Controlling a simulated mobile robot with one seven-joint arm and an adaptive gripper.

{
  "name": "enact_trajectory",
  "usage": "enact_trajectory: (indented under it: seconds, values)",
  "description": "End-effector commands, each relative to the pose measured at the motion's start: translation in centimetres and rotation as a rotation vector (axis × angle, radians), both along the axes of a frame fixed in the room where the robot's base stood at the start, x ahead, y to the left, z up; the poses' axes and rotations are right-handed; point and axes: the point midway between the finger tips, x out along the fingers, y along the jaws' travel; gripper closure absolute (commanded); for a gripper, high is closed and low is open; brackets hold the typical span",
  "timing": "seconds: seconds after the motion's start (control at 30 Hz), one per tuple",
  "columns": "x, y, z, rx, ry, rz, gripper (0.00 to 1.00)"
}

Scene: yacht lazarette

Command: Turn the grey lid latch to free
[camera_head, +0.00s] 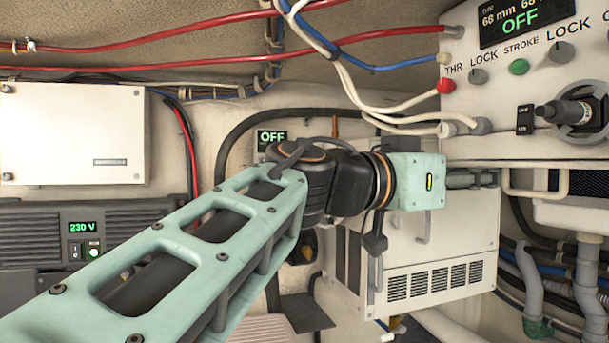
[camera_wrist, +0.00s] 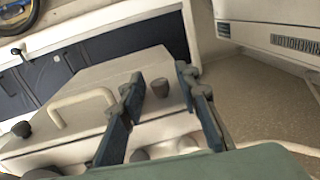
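My gripper (camera_head: 473,179) reaches to the right past the front of a white vented box in the head view. In the wrist view my gripper (camera_wrist: 158,82) is open, its two dark blue fingers apart with nothing held. A cream bar handle (camera_wrist: 85,104) is left of the fingers; a cream handle also shows in the head view (camera_head: 535,190).
A control panel (camera_head: 500,110) with knobs, a green button and an OFF display hangs above my gripper. White cables and blue and grey pipes run close by. The white vented box (camera_head: 435,280) is below. A dark knob (camera_wrist: 22,129) shows at left in the wrist view.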

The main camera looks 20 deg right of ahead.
Motion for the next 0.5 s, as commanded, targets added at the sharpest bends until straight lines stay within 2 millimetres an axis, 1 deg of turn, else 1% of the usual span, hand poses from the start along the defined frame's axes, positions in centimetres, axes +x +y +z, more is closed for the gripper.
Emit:
enact_trajectory:
  seconds: [0.03, 0.23, 0.5]
  values:
    - [0.00, 0.00, 0.00, 0.000, 0.000, 0.000, 0.77]
    - [0.00, 0.01, 0.00, 0.000, 0.000, 0.000, 0.99]
    - [-0.05, -0.05, -0.07, 0.000, 0.000, -0.018, 1.00]
